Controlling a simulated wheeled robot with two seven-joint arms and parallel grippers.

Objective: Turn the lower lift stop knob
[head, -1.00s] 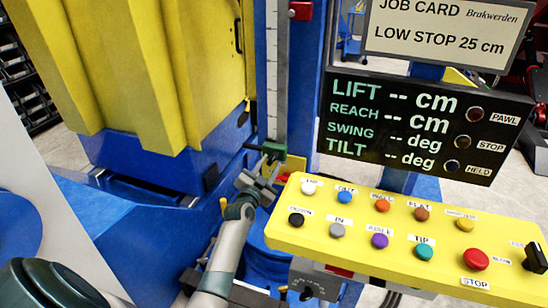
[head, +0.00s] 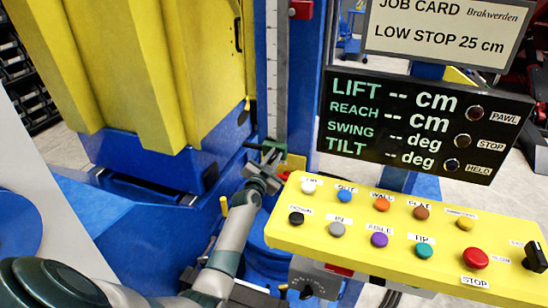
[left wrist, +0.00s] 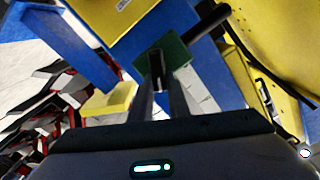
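The lower lift stop is a small green block (head: 272,151) on the upright scale, left of the display in the head view. In the left wrist view the green block (left wrist: 176,50) is just beyond my fingertips, with a dark rod (left wrist: 208,22) sticking out at its upper right. A small dark knob (left wrist: 156,68) shows on its near face, at the fingertips. My left gripper (head: 265,170) is right below and in front of the block. In the left wrist view its two fingers (left wrist: 163,84) are apart with a gap between them. Whether they touch the knob is unclear. My right gripper is not in view.
A yellow button panel (head: 380,256) stands close to the right of my left gripper. Above it are the black display (head: 350,150) and the job card reading "LOW STOP 25 cm" (head: 440,45). A yellow ribbed body (head: 150,70) on a blue base stands left.

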